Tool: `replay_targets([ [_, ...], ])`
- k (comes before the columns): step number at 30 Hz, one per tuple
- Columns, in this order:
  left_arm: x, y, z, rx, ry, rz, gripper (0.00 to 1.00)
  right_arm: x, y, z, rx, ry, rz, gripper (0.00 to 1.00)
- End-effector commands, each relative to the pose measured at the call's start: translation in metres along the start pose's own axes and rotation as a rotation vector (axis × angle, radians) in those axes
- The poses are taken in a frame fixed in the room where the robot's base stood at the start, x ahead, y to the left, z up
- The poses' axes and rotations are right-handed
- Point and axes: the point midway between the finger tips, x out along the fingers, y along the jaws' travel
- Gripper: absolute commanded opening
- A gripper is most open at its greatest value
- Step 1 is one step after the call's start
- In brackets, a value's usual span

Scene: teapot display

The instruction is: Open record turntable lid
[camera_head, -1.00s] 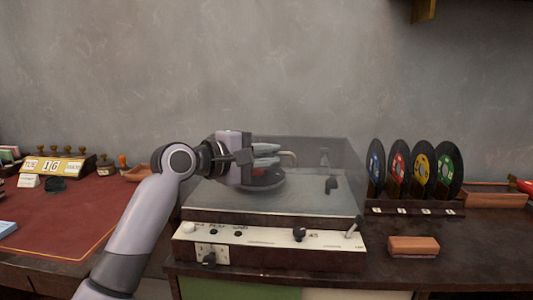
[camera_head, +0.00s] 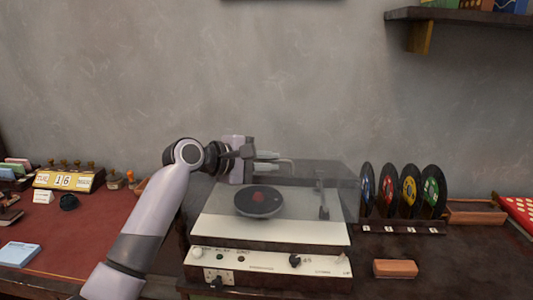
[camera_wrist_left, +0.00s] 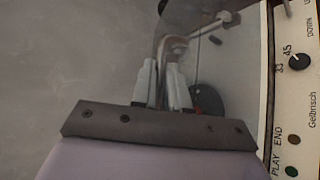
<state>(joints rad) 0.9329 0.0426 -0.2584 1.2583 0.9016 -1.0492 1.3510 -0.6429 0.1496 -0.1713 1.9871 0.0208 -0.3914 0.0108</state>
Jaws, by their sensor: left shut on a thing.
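The record turntable (camera_head: 268,262) stands on the dark counter, with a white front panel of knobs and switches. My left gripper (camera_head: 267,161) is at the lid's upper left part, shut on the bent metal handle (camera_wrist_left: 176,45). In the left wrist view its two pale fingers (camera_wrist_left: 165,85) close around the handle. The tonearm (camera_head: 322,200) lies at the right of the deck. My right gripper is not in view.
Several upright records (camera_head: 403,190) stand in a rack close to the turntable's right. A brown block (camera_head: 395,268) lies on the counter in front of them. A wall shelf (camera_head: 450,16) is at upper right. A red desk mat (camera_head: 85,222) with stamps and a calendar is at left.

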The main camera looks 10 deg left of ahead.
Motion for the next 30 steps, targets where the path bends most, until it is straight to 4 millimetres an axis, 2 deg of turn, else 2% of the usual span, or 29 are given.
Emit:
replay_targets([
  [1, -0.003, 0.013, 0.001, 0.001, 0.003, 0.006, 0.0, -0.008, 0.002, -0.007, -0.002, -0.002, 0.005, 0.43],
  [8, -0.003, 0.036, 0.001, 0.004, 0.004, 0.007, 0.0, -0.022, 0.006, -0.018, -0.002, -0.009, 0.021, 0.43],
  [17, 0.0, 0.065, -0.003, -0.007, 0.004, -0.003, 0.0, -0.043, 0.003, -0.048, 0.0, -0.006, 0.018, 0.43],
  [24, 0.003, 0.078, -0.006, -0.056, 0.003, -0.054, 0.0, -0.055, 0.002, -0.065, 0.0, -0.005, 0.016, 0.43],
  [30, 0.005, 0.082, -0.009, -0.076, 0.002, -0.075, 0.0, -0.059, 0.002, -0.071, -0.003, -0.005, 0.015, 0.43],
])
